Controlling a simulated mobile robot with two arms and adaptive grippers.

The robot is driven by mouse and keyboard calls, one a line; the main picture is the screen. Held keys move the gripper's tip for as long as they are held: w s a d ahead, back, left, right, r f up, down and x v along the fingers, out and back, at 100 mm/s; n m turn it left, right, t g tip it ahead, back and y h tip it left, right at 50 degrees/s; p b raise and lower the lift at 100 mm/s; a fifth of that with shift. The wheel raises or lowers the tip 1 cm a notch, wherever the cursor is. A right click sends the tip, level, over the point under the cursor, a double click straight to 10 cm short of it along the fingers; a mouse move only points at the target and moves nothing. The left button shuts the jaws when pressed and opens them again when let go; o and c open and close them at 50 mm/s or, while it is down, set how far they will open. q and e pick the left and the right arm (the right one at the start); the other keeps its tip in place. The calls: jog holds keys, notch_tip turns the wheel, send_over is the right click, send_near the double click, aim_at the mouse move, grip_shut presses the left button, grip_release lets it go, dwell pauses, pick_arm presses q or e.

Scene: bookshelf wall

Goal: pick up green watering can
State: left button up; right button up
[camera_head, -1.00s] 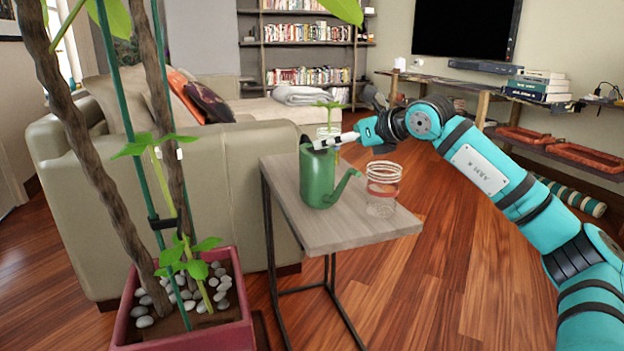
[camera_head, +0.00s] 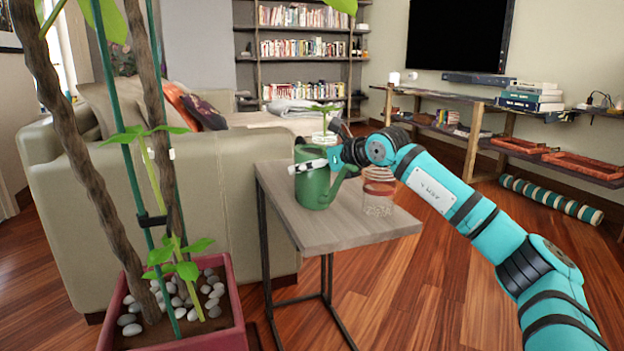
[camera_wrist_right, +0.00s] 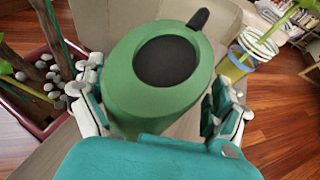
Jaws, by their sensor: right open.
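The green watering can (camera_head: 314,190) stands upright on the small side table (camera_head: 345,238), its spout pointing right in the head view. My right gripper (camera_head: 312,166) is at the can's upper body, with its arm coming in from the right. In the right wrist view the can (camera_wrist_right: 150,105) fills the middle, with its dark round opening facing the camera. The right gripper's fingers (camera_wrist_right: 165,110) are spread on either side of the can. I cannot tell whether they touch it. My left gripper is not in view.
A clear glass jar with red bands (camera_head: 378,190) stands right of the can on the table. A small plant in a glass (camera_head: 324,125) is behind it. A planter with stones (camera_head: 190,325) is at front left. A sofa (camera_head: 150,200) stands behind the table.

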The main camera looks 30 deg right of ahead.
jog(key=shift+c, duration=0.4)
jog(key=c, duration=1.2)
jog(key=shift+r, duration=0.2)
jog(key=shift+r, duration=0.1)
